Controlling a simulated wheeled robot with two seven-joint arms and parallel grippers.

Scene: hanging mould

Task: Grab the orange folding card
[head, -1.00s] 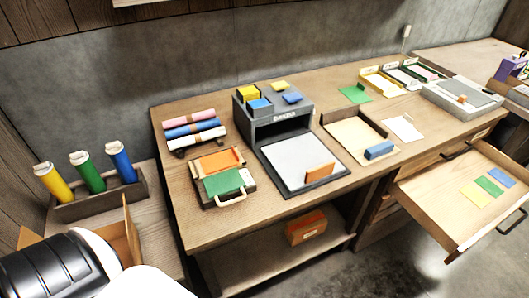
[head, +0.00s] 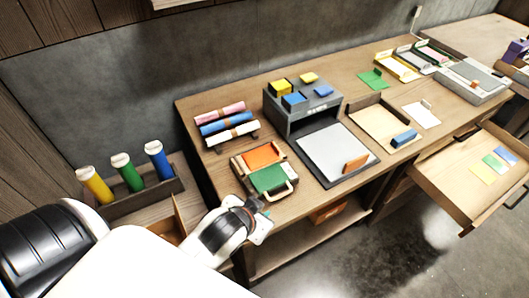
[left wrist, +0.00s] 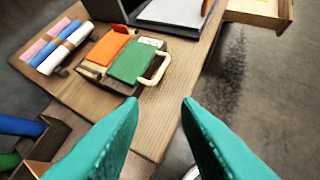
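A small orange card (head: 356,163) stands on the pale plate in front of the grey machine in the head view. A flat orange panel (head: 262,157) lies beside a green panel in a small handled case; the orange panel also shows in the left wrist view (left wrist: 107,47). I cannot tell for sure which is the folding card. My left gripper (left wrist: 160,102) is open and empty, with its teal fingers apart, near the front edge of the table and short of the case. In the head view its fingers are mostly hidden. My right gripper is not in view.
The handled case (head: 292,186) has a pale handle facing the table's front edge. The grey machine (head: 297,118) stands behind the pale plate (head: 330,150). Rolled sheets (head: 228,122) lie at the left. An open drawer (head: 455,190) juts out at the right.

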